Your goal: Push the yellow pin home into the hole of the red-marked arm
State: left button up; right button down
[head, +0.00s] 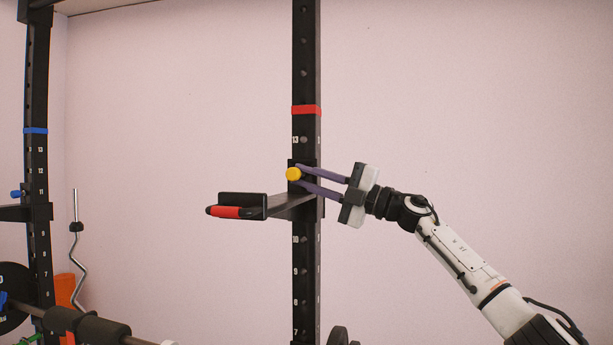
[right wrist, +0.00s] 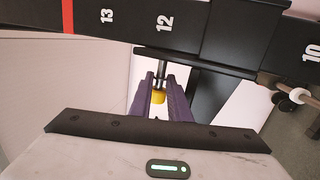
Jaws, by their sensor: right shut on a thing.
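The yellow pin (head: 293,174) is at the black upright, level with the bracket of the red-marked arm (head: 231,212). My right gripper (head: 299,176) reaches in from the right, its purple fingers shut on the pin's yellow knob. In the right wrist view the knob (right wrist: 158,97) sits between the fingers (right wrist: 159,92), and a length of metal shaft shows between it and the dark bracket (right wrist: 185,62). The hole itself is hidden. The red-marked arm juts out to the left from the upright. My left gripper is not in view.
The upright (head: 306,270) has numbered holes and a red band (head: 306,110). At the left stands another upright (head: 37,160) with a blue band, near a bent bar (head: 76,240) and a barbell (head: 90,325). The wall side at the right is clear.

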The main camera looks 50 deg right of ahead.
jog(key=shift+w+d, duration=0.1)
jog(key=shift+d, duration=0.1)
jog(key=shift+d, duration=0.1)
jog(key=shift+w+d, duration=0.1)
jog(key=shift+d, duration=0.1)
jog(key=shift+w+d, duration=0.15)
jog(key=shift+d, duration=0.15)
jog(key=shift+w+d, duration=0.15)
jog(key=shift+d, duration=0.1)
jog(key=shift+d, duration=0.1)
jog(key=c, duration=1.6)
grip_release()
jog(key=shift+r, duration=0.1)
jog(key=shift+f, duration=0.2)
